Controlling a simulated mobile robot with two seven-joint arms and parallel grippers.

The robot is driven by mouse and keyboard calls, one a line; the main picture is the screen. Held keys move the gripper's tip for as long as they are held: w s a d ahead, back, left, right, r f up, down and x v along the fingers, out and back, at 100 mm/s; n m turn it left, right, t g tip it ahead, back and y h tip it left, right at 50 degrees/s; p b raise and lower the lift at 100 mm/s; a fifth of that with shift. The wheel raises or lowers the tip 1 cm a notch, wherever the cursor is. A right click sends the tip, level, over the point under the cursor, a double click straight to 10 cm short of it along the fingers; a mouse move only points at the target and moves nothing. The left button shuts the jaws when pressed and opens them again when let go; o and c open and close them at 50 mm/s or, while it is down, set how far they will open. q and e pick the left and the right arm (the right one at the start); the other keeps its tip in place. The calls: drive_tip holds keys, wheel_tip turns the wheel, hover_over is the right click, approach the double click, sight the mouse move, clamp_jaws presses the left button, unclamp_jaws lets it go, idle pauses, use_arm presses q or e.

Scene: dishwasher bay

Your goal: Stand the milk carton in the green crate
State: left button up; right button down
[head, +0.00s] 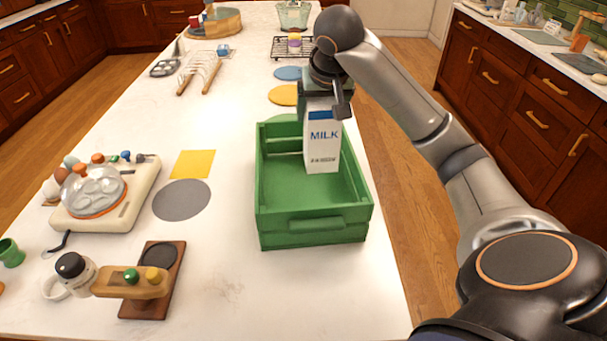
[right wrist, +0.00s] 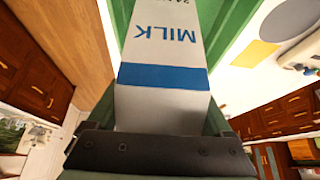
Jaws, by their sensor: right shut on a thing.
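The white milk carton (head: 321,150) with blue lettering is upright in the head view, at the far right part of the green crate (head: 313,224). My right gripper (head: 325,100) is above it and shut on its top. In the right wrist view the carton (right wrist: 165,45) fills the middle, with green crate walls (right wrist: 232,30) on both sides of it. The carton's lower end shows in front of the crate's inside; I cannot tell whether it touches the crate floor. The rest of the crate looks empty. My left gripper is not in view.
The crate stands near the counter's right edge. Left of it lie a grey disc (head: 181,199) and a yellow square (head: 193,164). An egg cooker (head: 93,190) and a wooden stand (head: 150,282) are further left. Blue and yellow discs (head: 284,95) lie behind the crate.

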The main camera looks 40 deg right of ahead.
sight(326, 133)
drive_tip(key=f, duration=0.4)
drive_tip(key=f+b, duration=0.1)
drive_tip(key=f, duration=0.2)
drive_tip(key=shift+d, duration=0.25)
drive_tip(key=shift+f, duration=2.4)
unclamp_jaws()
drive_tip(key=shift+f, duration=0.1)
drive_tip(key=shift+a+r, duration=0.1)
drive_tip(key=shift+r, duration=0.25)
drive_tip(key=p+v, duration=0.2)
drive_tip(key=v, duration=0.9)
drive_tip(key=shift+s+a+r, duration=0.1)
drive_tip(key=shift+s+r, duration=0.1)
drive_tip(key=shift+s, duration=0.05)
